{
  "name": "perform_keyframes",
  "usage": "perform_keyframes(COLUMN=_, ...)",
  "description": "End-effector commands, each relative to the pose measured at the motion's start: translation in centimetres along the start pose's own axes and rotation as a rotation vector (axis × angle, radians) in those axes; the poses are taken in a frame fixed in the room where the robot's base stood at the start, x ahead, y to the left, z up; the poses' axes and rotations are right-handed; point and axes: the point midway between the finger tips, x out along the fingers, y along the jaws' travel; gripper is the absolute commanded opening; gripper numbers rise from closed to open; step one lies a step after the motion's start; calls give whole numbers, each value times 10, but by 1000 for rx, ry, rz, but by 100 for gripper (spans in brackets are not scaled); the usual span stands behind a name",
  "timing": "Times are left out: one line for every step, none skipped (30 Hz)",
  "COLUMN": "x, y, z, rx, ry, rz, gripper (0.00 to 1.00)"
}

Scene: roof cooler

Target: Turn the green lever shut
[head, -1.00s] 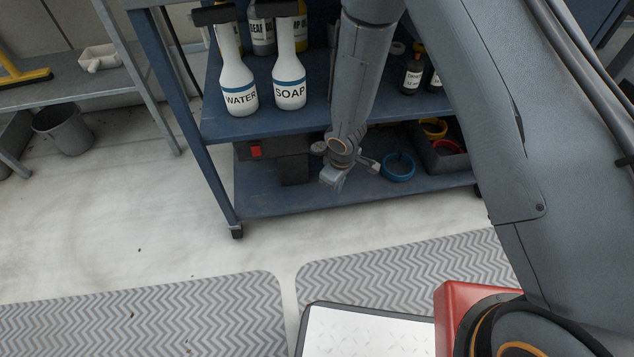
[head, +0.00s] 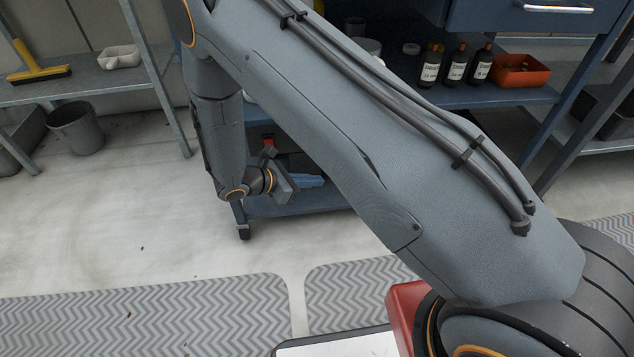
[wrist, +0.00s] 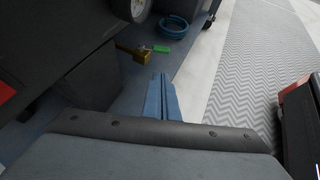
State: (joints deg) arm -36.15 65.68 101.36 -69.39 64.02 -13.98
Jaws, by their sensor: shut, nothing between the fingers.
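The green lever (wrist: 161,49) shows small in the wrist view, beside a brass valve body (wrist: 134,51) on the cart's lower shelf. My gripper (wrist: 160,78) points toward that area with its blue fingers together and empty. The fingertips look apart from the lever, which lies beyond them in the picture. In the head view my gripper (head: 322,181) is low in front of the blue cart, pointing right. The lever and valve are hidden behind my arm in that view.
A round gauge (wrist: 130,8) and a coiled blue hose (wrist: 174,28) lie near the valve. A dark box (wrist: 88,75) stands left of my gripper in the wrist view. Small bottles (head: 456,66) and a red bin (head: 522,70) sit on the cart. Pale floor (head: 130,230) is open.

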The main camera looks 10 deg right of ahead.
Motion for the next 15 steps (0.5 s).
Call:
perform_keyframes(x=12, y=0, z=-2, rx=0, ry=0, rz=-3, gripper=0)
perform_keyframes(x=17, y=0, z=-2, rx=-1, ry=0, rz=-3, gripper=0)
perform_keyframes(x=25, y=0, z=-3, rx=-1, ry=0, rz=-3, gripper=0)
perform_keyframes(x=31, y=0, z=-3, rx=-1, ry=1, rz=-3, gripper=0)
perform_keyframes(x=37, y=0, z=-4, rx=-1, ry=1, rz=-2, gripper=0)
perform_keyframes(x=45, y=0, z=-4, rx=0, ry=2, rz=-2, gripper=0)
perform_keyframes(x=51, y=0, z=-4, rx=0, ry=2, rz=-1, gripper=0)
perform_keyframes(x=57, y=0, z=-4, rx=0, ry=2, rz=-2, gripper=0)
perform_keyframes(x=64, y=0, z=-4, rx=-1, ry=2, rz=-2, gripper=0)
perform_keyframes(x=70, y=0, z=-4, rx=-1, ry=1, rz=-2, gripper=0)
perform_keyframes(x=76, y=0, z=-4, rx=-1, ry=1, rz=-2, gripper=0)
perform_keyframes(x=83, y=0, z=-4, rx=-1, ry=2, rz=-2, gripper=0)
perform_keyframes(x=87, y=1, z=-1, rx=1, ry=2, rz=-1, gripper=0)
perform_keyframes(x=91, y=0, z=2, rx=1, ry=2, rz=-2, gripper=0)
perform_keyframes(x=96, y=0, z=5, rx=0, ry=2, rz=-2, gripper=0)
